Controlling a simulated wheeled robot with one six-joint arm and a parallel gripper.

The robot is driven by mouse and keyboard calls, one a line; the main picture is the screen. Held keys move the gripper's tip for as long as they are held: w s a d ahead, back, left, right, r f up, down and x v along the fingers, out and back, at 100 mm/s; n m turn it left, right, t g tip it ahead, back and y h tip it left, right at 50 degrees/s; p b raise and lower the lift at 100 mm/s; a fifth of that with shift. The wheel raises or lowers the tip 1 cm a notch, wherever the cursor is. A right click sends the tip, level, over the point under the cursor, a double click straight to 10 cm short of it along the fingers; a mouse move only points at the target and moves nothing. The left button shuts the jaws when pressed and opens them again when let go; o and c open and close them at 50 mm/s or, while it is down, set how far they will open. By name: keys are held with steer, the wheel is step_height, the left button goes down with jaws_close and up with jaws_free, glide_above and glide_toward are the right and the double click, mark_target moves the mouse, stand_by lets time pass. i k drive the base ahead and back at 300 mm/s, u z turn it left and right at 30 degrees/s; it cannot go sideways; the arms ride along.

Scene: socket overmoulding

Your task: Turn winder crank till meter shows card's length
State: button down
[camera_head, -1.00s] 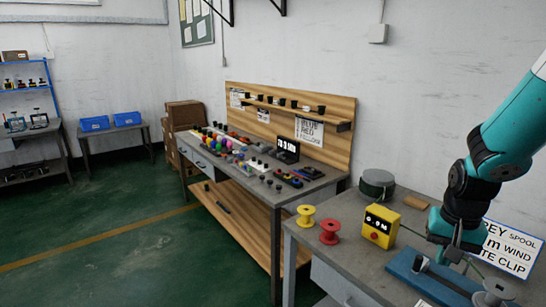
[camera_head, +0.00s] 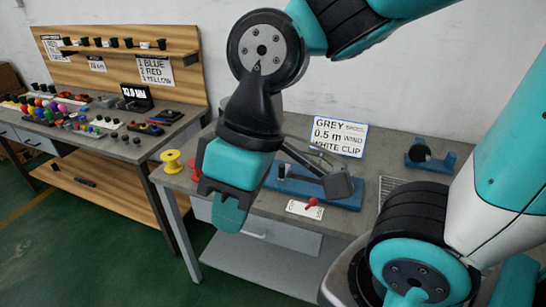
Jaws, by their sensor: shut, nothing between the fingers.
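The winder stands on a blue base (camera_head: 372,193) on the grey bench, with a dark upright post (camera_head: 283,171) and a grey block (camera_head: 338,186). A dark bar slants between them; I cannot tell whether it is the crank. The card (camera_head: 338,136) leans behind and reads "GREY SPOOL, 0.5 m WIND, WHITE CLIP". My gripper (camera_head: 230,216) is shut and empty, pointing down left of the winder and apart from it in the picture. The yellow meter is not visible now; my arm covers that part of the bench.
A red-knobbed part (camera_head: 311,203) sits by a white label at the bench front. A yellow spool (camera_head: 172,161) stands at the left end. A blue holder (camera_head: 432,155) is at the back right. A second bench (camera_head: 130,150) with coloured parts stands left. My arm fills the right foreground.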

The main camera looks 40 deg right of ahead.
mark_target(284, 171)
steer(key=z, duration=0.8)
